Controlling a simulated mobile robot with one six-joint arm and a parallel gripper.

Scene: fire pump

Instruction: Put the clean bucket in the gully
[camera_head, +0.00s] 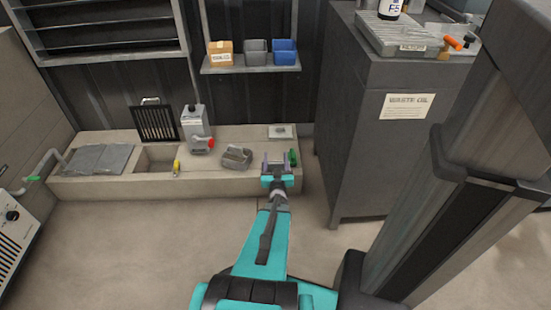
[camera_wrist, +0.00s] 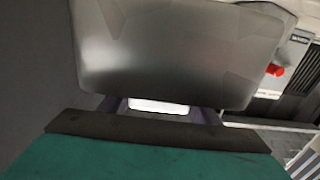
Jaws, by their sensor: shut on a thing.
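My gripper (camera_head: 277,166) is over the right end of the concrete ledge. In the wrist view its jaws (camera_wrist: 160,108) are shut on a smooth grey bucket-like thing (camera_wrist: 165,50), which fills the upper middle of that view. Its surface looks clean. In the head view the held thing is small and mostly hidden by the gripper. The gully (camera_head: 160,158) appears as a rectangular recess in the ledge, well left of my gripper. A black grate (camera_head: 155,122) stands upright behind it. A second grey tub-like thing (camera_head: 236,157) sits on the ledge just left of my gripper.
A grey box with a red knob (camera_head: 196,130) stands right of the gully, with a small yellow item (camera_head: 177,167) at the recess edge. A shelf (camera_head: 250,68) overhangs behind. A tall cabinet (camera_head: 375,120) stands right. The floor in front is clear.

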